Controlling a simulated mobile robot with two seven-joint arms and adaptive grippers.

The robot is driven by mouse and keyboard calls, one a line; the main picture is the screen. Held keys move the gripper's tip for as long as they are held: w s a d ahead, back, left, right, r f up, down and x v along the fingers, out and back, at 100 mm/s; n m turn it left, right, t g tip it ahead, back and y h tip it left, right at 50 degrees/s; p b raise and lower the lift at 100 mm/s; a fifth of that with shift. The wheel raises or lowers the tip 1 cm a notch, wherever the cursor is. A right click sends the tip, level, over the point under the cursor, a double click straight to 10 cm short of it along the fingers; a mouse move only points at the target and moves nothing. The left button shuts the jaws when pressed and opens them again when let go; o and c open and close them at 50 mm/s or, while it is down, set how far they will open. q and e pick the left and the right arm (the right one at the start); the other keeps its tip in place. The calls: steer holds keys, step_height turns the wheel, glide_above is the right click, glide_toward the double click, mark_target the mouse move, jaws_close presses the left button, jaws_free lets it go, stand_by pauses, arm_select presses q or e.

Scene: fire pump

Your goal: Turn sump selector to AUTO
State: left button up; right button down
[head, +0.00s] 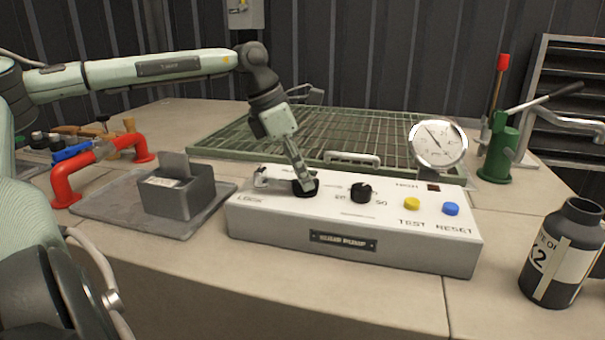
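The white sump pump panel (350,252) sits at the front of the bench, with a dark nameplate on its front face. A black selector knob (306,190) is at the left of its top, partly hidden by my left gripper (300,178). My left gripper points down with its fingertips at this knob. The fingers show edge-on and overlap it, so their grip and the knob's pointing are unclear. Most of the lettering around the knob is hidden; "LOCK" is readable at lower left. My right gripper is not in view.
A second black knob (361,192), a yellow button (412,204) and a blue button (450,209) are on the panel. A gauge (438,146) stands behind. A grey bin (178,197), red pipe (66,180), green hand pump (498,150) and dark bottle (562,255) stand around.

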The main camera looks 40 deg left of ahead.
arm_select(q)
steer(key=o, duration=0.5)
steer(key=shift+c, duration=0.2)
steer(key=v, duration=1.2)
steer(key=shift+w, duration=0.1)
